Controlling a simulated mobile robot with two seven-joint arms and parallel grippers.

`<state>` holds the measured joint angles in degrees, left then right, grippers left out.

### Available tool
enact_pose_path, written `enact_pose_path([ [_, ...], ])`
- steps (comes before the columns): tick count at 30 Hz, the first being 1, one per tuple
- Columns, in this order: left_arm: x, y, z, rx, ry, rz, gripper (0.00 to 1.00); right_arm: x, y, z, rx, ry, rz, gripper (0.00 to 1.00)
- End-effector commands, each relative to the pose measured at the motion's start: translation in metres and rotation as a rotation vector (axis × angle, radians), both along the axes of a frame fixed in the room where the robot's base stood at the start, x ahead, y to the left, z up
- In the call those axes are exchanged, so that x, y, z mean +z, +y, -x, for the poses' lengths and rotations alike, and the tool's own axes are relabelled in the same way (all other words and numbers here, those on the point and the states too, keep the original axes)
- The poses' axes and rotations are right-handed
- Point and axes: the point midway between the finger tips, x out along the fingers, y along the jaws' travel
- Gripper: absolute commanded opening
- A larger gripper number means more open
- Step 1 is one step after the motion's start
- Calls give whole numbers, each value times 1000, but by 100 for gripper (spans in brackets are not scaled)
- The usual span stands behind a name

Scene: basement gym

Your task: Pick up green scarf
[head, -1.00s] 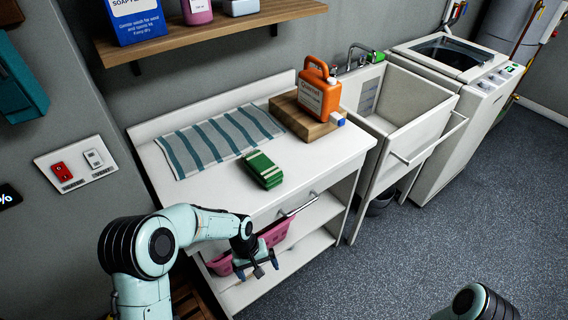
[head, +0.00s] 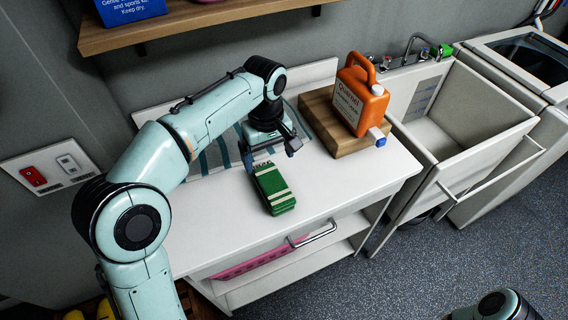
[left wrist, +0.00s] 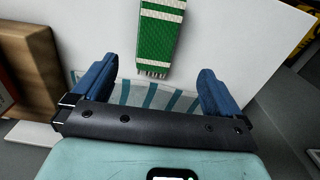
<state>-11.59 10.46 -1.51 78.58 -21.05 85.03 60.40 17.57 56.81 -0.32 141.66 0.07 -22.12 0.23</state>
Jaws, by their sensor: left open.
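The green scarf (head: 272,188), folded with cream stripes, lies on the white counter (head: 330,188). In the left wrist view the scarf (left wrist: 160,38) shows at the top centre, its fringed end toward my gripper. My left gripper (head: 272,158) is open and above the counter at the scarf's far end. In the wrist view its two blue fingers (left wrist: 158,88) are wide apart, with the scarf in line with the gap beyond them. The gripper holds nothing. My right gripper is out of view.
A striped towel (head: 215,152) lies behind, partly hidden by my left arm. An orange jug (head: 358,95) stands on a wooden block (head: 322,118) to the right. A shelf (head: 200,25) overhangs the back. A sink (head: 445,125) stands to the right.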

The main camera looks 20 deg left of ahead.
Motion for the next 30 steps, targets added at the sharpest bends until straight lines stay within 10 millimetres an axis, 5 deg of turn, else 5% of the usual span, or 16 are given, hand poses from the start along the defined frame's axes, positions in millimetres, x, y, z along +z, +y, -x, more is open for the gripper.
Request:
enact_pose_path([
  [5, -7, 0, 0, 0, 1, 0, 100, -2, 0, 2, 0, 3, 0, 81],
  [15, -69, 0, 1, -1, 5, 0, 100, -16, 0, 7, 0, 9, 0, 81],
  [30, -124, 2, -2, 0, 4, 0, 100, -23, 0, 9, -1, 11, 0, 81],
])
